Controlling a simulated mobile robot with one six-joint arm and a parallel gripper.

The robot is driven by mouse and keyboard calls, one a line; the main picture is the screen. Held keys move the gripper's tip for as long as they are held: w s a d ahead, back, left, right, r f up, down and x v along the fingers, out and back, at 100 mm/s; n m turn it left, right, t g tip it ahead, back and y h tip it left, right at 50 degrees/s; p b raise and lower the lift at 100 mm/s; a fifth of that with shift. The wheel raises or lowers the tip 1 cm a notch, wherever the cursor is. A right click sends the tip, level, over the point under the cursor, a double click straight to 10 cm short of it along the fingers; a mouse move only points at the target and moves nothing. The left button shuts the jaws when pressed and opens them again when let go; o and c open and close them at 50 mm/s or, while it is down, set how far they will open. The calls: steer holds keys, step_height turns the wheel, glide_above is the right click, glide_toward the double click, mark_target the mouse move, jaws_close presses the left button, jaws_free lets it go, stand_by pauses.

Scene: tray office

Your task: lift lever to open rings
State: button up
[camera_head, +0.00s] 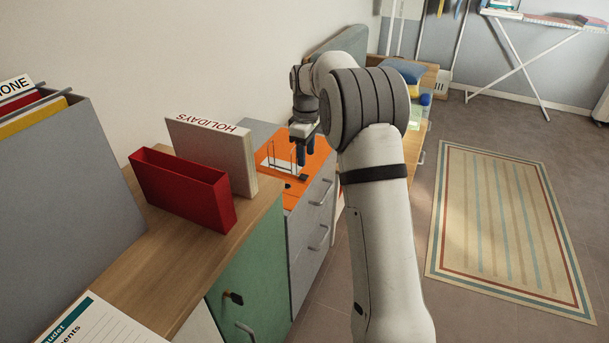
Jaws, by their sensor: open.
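An open orange binder (312,172) lies flat on the grey drawer cabinet. Its metal ring mechanism (282,160) shows as thin bright lines on the left of my gripper. A small dark piece (304,178), which may be the lever, sits just below the fingers. My gripper (305,161) points down over the binder with its fingers open and nothing seen between them. I cannot tell whether the fingers touch the lever or whether the rings are shut.
A white HOLIDAYS binder (215,155) and a red holder (180,188) stand left of the orange binder. A large grey file box (60,190) is farther left. A striped rug (505,230) lies on open floor at right.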

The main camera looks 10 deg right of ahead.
mark_target(306, 176)
step_height(306, 176, down, 6)
steer(key=shift+f+b, duration=0.25)
steer(key=shift+b, duration=0.35)
jaws_close()
